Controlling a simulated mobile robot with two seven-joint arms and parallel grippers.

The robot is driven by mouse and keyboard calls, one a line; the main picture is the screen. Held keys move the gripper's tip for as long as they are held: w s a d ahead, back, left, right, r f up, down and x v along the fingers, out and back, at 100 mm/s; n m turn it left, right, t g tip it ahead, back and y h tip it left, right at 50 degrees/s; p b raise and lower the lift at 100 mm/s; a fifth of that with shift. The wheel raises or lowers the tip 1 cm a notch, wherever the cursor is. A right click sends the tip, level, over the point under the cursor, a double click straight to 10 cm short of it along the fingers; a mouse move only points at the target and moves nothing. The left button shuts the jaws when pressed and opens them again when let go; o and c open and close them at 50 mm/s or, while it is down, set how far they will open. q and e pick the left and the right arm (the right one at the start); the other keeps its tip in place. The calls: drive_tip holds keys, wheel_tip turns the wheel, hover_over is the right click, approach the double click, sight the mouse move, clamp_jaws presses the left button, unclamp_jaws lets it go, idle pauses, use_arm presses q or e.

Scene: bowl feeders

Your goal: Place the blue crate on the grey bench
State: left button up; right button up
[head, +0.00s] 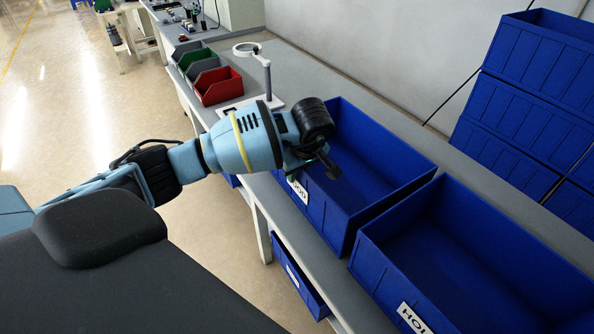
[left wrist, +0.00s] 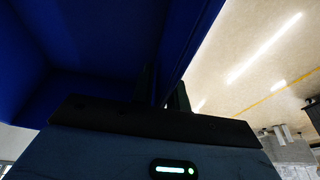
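A blue crate (head: 388,190) with a white label on its near wall sits on the grey bench (head: 300,66). It is open-topped and looks empty. My left gripper (head: 331,168) is at the near wall of this crate, by the label, and hides part of it. In the left wrist view the crate wall (left wrist: 190,45) runs between the two fingertips (left wrist: 164,92), one on each side, with only a narrow gap. The fingers look shut on the wall. My right gripper is not in view.
A second labelled blue crate (head: 470,262) stands close on the right. More blue crates (head: 535,95) are stacked at the far right. Red (head: 220,88) and green bins and a white stand (head: 266,78) are farther along the bench. A blue drawer (head: 298,276) hangs below.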

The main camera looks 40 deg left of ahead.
use_arm(q)
drive_tip(key=shift+o, duration=1)
drive_tip(key=v, duration=1.2)
drive_tip(key=shift+r, duration=0.1)
drive_tip(key=shift+s, duration=0.1)
